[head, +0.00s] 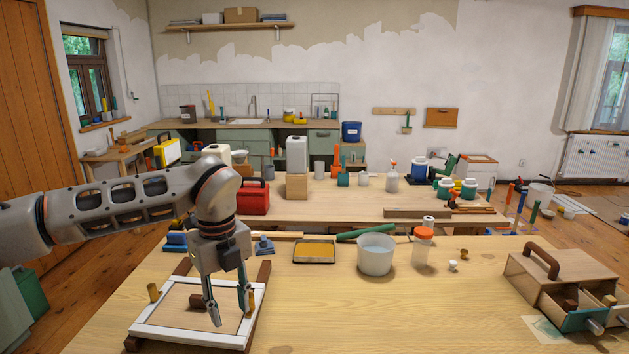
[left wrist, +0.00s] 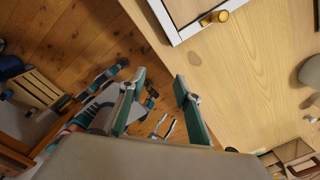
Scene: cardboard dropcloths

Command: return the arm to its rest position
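My left arm (head: 130,200) comes in from the left in the head view and bends down over the near table (head: 400,300). The frame's corner (left wrist: 178,35) shows at the top there, apart from the fingers. My right gripper is in neither view.
Near the arm are a yellow tray (head: 314,252), a whitish bucket (head: 375,255) and an orange-lidded jar (head: 422,247). A wooden toolbox (head: 560,275) stands at the right. The table's front middle is clear. A second table with a red case (head: 253,198) stands behind.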

